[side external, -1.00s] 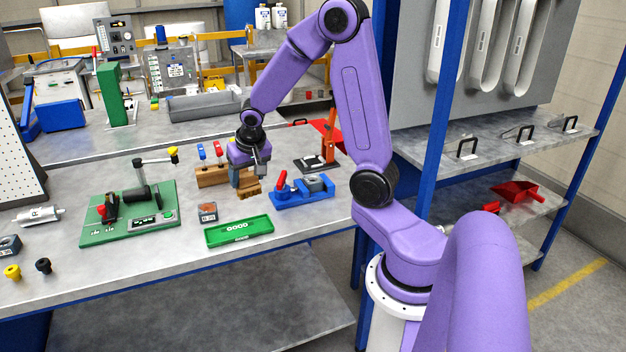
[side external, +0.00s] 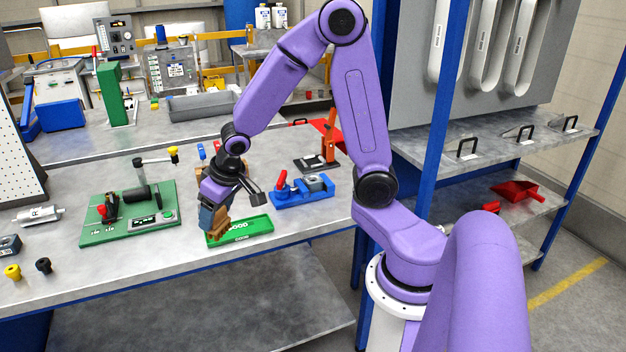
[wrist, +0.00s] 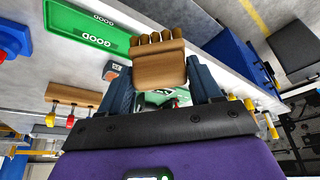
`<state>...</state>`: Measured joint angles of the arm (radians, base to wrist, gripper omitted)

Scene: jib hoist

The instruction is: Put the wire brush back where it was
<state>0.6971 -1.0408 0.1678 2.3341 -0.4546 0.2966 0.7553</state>
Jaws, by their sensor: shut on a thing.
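The wire brush (side external: 216,224) is a brown wooden block with a row of stubby tufts along one edge. My gripper (side external: 212,208) is shut on it and holds it near the left end of the green GOOD tray (side external: 255,229). In the wrist view, the brush (wrist: 158,64) sits between the two dark blue fingers of my gripper (wrist: 161,86), tufts pointing away from the palm. The side view does not clearly show the gap between the brush and the table or tray.
A green fixture board (side external: 160,228) stands left, and a blue fixture (side external: 305,198) with a red handle stands right. A wooden rack (wrist: 72,96) with coloured-handled tools is mostly hidden by my arm in the side view. A small dark-and-orange box (wrist: 112,70) lies near the tray.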

